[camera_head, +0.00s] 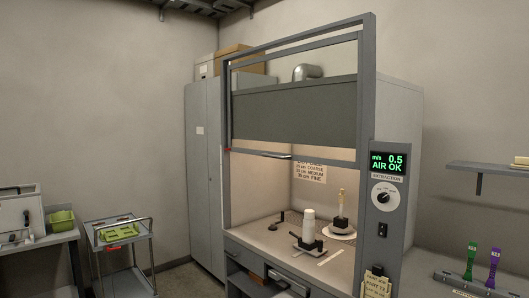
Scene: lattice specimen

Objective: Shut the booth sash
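The booth (367,100) is a grey metal cabinet in the middle of the head view, with a lit interior. Its sash (330,160) is raised: its lower edge, with a bar-like handle (262,154), is high across the front, level with a small red mark (228,150) on the left post. The opening below it is wide, and the worktop (265,238) shows through. My gripper is not in view.
Inside the booth stand a white bottle (309,222) on a dark-and-white stand and a brass-coloured piece (341,203) on a round white base. A trolley (120,245) and a side bench (50,240) are at left. A shelf (495,171) and a rack with green and purple tools (472,262) are at right.

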